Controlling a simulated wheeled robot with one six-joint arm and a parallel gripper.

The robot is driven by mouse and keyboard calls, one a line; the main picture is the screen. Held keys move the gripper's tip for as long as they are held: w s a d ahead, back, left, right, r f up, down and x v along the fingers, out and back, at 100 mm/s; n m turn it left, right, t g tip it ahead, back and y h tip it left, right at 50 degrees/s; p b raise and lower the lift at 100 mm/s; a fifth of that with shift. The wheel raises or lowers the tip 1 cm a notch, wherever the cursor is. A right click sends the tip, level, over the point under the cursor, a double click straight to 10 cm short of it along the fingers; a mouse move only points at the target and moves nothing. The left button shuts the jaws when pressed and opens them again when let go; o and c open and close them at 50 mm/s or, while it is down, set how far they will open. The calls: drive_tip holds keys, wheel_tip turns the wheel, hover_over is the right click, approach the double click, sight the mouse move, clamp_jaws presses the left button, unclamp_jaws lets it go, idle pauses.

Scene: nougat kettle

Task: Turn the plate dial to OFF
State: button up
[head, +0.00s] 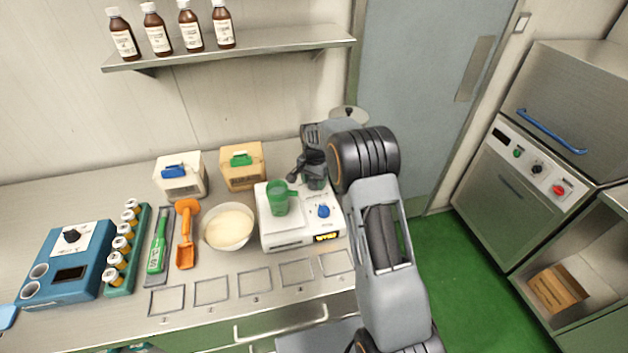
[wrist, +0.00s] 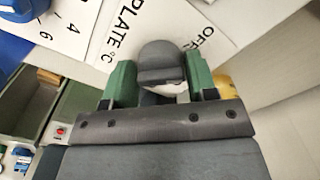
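The hot plate (head: 277,226) is a white unit on the counter with a green beaker (head: 278,199) on it. A blue dial (head: 323,211) shows on its right part. In the wrist view, the printed panel (wrist: 140,28) reads PLATE °C and OFF. The dark plate dial (wrist: 160,62) stands between the green pads of my gripper (wrist: 160,84), with no clear gap at either side. My gripper (head: 313,182) is over the hot plate's back right in the head view and hides the plate dial there. The dial's pointer direction is unclear.
A white bowl (head: 229,240), an orange scoop (head: 186,245) and a blue device (head: 62,277) stand left of the hot plate. Two small boxes (head: 242,172) are behind. My arm covers the counter's right end. Bottles stand on a shelf (head: 250,47) above.

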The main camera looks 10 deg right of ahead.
drive_tip(key=c, duration=0.5)
drive_tip(key=shift+f+n+b, duration=0.15)
drive_tip(key=shift+n+b, duration=0.7)
drive_tip(key=shift+n, duration=0.25)
drive_tip(key=shift+n+b, duration=0.3)
drive_tip(key=shift+n, duration=0.9)
drive_tip(key=o, duration=0.9)
drive_tip(key=shift+r, duration=0.2)
wheel_tip(320, 180, up, 14)
drive_tip(key=b, duration=0.1)
drive_tip(key=shift+b, duration=0.4)
drive_tip(key=shift+f, duration=0.1)
